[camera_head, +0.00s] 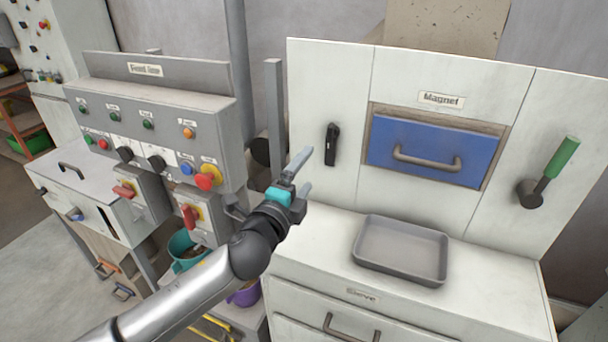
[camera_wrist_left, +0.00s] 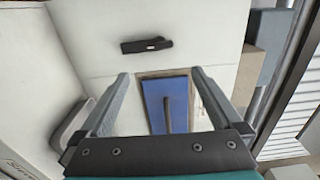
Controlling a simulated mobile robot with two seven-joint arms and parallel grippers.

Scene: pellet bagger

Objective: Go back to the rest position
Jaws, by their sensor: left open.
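My left gripper (camera_head: 299,174) is raised in front of the white cabinet, above its counter and left of the blue drawer. It is open, and nothing shows between its fingers. In the left wrist view the two fingers of my left gripper (camera_wrist_left: 160,92) stand apart, with the blue Magnet drawer (camera_wrist_left: 168,105) behind the gap. In the head view the blue Magnet drawer (camera_head: 429,150) looks closed in its frame. My right gripper is not in view.
A grey tray (camera_head: 441,262) lies on the counter. A black handle (camera_head: 332,145) and a green-handled lever (camera_head: 562,158) are on the cabinet front. A control panel (camera_head: 150,108) with buttons and red switches stands at left. Buckets (camera_head: 183,262) sit below my arm.

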